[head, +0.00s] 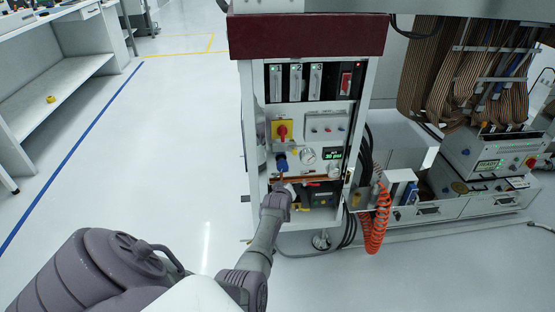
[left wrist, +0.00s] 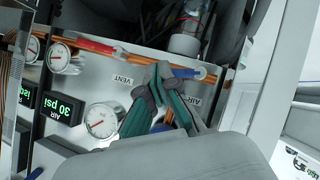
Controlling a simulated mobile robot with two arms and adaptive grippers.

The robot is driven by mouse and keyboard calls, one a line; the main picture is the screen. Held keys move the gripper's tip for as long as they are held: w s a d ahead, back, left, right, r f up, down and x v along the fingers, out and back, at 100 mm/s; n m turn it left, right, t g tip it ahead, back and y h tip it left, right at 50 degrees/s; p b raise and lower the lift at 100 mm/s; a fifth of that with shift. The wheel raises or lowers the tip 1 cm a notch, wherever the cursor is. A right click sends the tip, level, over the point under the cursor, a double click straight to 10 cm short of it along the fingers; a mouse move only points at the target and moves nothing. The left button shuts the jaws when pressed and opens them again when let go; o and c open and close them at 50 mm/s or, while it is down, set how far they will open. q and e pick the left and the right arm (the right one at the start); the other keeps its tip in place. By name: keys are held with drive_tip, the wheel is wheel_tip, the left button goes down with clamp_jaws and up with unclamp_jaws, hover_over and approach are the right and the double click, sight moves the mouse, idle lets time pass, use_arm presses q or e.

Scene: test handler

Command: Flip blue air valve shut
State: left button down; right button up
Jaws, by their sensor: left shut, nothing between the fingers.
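The blue air valve lever (left wrist: 188,72) sits on a copper pipe in the left wrist view, beside an AIR label, and lies roughly along the pipe. My left gripper (left wrist: 160,74) has its green-backed fingers shut and empty. Its tips are beside the left end of the lever; I cannot tell if they touch it. In the head view my left gripper (head: 287,186) is at the cabinet's lower panel and the lever is not clearly visible behind it. My right gripper is not in view.
A red lever (left wrist: 96,45) is on the same pipe, near the VENT label. A pressure gauge (left wrist: 102,120) and a green display (left wrist: 54,108) are close to the fingers. An orange coiled hose (head: 376,228) hangs right of the cabinet. Floor at left is clear.

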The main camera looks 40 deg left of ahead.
use_arm(q)
drive_tip(key=shift+a, duration=0.2)
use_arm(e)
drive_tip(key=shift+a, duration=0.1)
use_arm(q)
drive_tip(key=shift+s, duration=0.1)
drive_tip(key=shift+s+a+f, duration=0.3)
drive_tip(key=shift+s+a, duration=0.15)
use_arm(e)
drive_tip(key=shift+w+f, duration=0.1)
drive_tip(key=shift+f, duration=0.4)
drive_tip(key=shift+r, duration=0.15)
